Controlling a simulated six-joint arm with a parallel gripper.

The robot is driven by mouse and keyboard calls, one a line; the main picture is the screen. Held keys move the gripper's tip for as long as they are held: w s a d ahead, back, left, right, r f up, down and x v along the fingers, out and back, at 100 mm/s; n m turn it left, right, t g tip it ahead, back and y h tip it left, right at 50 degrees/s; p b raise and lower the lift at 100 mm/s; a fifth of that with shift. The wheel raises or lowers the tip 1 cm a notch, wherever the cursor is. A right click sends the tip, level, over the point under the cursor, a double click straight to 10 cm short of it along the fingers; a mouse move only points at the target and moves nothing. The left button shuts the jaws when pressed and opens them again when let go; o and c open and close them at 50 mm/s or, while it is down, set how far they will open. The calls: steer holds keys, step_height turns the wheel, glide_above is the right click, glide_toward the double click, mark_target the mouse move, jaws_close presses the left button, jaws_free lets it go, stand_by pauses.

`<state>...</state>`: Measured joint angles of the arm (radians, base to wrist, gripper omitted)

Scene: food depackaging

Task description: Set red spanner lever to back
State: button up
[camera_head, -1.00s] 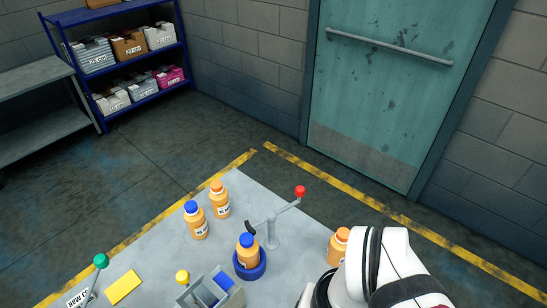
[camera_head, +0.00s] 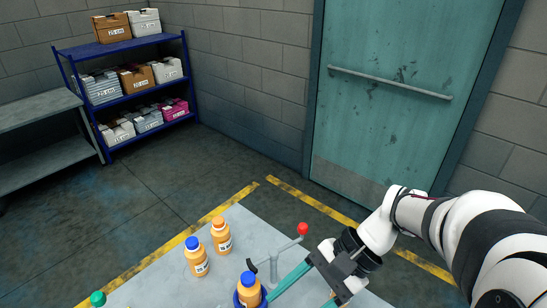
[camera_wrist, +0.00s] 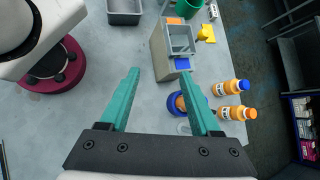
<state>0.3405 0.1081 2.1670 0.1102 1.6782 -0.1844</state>
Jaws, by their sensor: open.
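The spanner lever has a red ball knob (camera_head: 303,228) and a grey arm (camera_head: 288,246) sloping down left to a post with a dark end piece. Beside it, a blue-capped orange bottle (camera_head: 249,286) stands in a blue round holder, cut off by the lower edge in the head view. The holder (camera_wrist: 174,106) also shows in the wrist view, partly behind a finger. My gripper (camera_head: 298,300) has its teal fingers apart, near the lever's right and front side in the head view. In the wrist view my gripper (camera_wrist: 158,73) is empty. I cannot make out the red knob there.
Two orange bottles, one blue-capped (camera_head: 196,257) and one orange-capped (camera_head: 221,235), stand left of the lever. A green knob (camera_head: 97,298) is at the lower left. A grey box unit (camera_wrist: 172,48) and a yellow piece (camera_wrist: 206,34) show in the wrist view.

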steer(key=w+d+f+m+t+y, duration=0.4)
steer(key=w+d+f+m+t, duration=0.15)
steer(key=w+d, duration=0.3)
steer(key=w+d+f+m+t+y, duration=0.35)
steer(key=w+d+m+t, duration=0.25)
steer(key=w+d, duration=0.25)
steer(key=x, duration=1.5)
steer(key=shift+a+f, duration=0.4)
steer(key=shift+f, duration=0.25)
steer(key=shift+n+h, duration=0.25)
jaws_close()
